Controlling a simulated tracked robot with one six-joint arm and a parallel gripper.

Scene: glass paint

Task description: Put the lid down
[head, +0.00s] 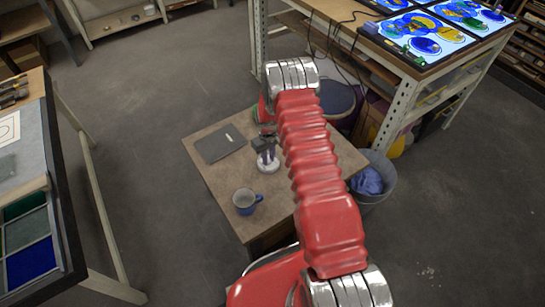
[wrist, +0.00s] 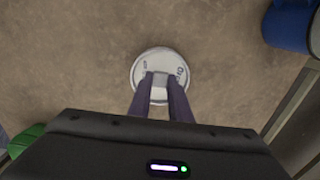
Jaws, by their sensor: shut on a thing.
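The lid is a white round disc with dark print and a small grey knob; it shows in the wrist view (wrist: 158,62) and, small, in the head view (head: 267,166). My gripper (wrist: 160,88) is shut on the knob, one dark finger on each side. In the head view my gripper (head: 266,152) points down at the lid over the small wooden table (head: 215,178). The lid looks level and low over the tabletop; I cannot tell whether it touches the wood.
A bin with a blue bag (head: 368,181) stands right of the table. A green thing (wrist: 22,140) shows at the wrist view's lower left. Bare wood surrounds the lid.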

